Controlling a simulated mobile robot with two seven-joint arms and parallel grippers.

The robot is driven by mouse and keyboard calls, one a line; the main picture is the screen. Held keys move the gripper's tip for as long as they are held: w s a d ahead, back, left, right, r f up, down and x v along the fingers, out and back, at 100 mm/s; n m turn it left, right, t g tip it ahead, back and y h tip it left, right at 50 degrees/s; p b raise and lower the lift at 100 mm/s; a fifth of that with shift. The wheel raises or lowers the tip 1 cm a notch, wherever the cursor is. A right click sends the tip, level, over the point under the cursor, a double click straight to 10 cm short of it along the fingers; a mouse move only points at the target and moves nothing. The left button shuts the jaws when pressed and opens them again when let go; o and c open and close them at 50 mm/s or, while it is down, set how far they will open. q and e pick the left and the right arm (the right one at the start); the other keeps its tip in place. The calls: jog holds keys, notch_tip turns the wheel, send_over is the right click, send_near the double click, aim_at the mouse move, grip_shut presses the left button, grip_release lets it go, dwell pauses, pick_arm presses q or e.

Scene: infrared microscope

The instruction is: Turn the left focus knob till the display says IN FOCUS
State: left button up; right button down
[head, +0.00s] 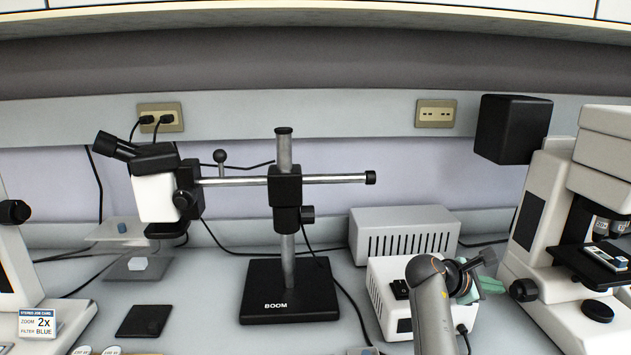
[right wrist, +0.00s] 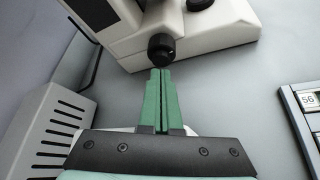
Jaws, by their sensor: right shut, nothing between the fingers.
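The white infrared microscope (head: 560,220) stands at the right of the head view. Its black left focus knob (head: 523,290) sticks out low on its left side; it also shows in the right wrist view (right wrist: 161,47). My right gripper (head: 492,286) has green fingers, pressed together and empty. In the right wrist view its fingertips (right wrist: 160,71) point at the knob, just short of it in the picture; I cannot tell whether they touch. No readable IN FOCUS text shows in either view. My left gripper is not in view.
A white vented box (head: 404,236) and a smaller white box (head: 385,292) stand left of my right gripper. A boom stand (head: 287,290) is at the middle. A panel reading 56 (right wrist: 308,100) lies at the right of the wrist view. Grey bench is clear between.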

aim_at(522, 288)
jog(key=shift+w+d+f+b, duration=0.15)
jog(key=shift+d+b, duration=0.25)
jog(key=shift+d, duration=0.25)
jog(key=shift+s+d+f+b, duration=0.1)
jog(key=shift+d+b, duration=0.3)
jog(key=shift+d, duration=0.2)
jog(key=shift+w+d+r+p, duration=0.1)
jog(key=shift+d+r+p, duration=0.45)
jog(key=shift+p, duration=0.4)
jog(key=shift+d+p, duration=0.35)
jog(key=shift+p, duration=0.05)
jog(key=shift+d+f+p, duration=0.2)
jog(key=shift+d+p, duration=0.15)
jog(key=shift+d, duration=0.15)
jog(key=shift+w+d+f, duration=0.1)
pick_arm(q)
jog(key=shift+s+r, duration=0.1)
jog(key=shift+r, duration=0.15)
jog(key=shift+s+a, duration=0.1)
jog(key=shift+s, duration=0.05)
pick_arm(e)
jog(key=shift+w+f, duration=0.15)
jog(key=shift+f, duration=0.4)
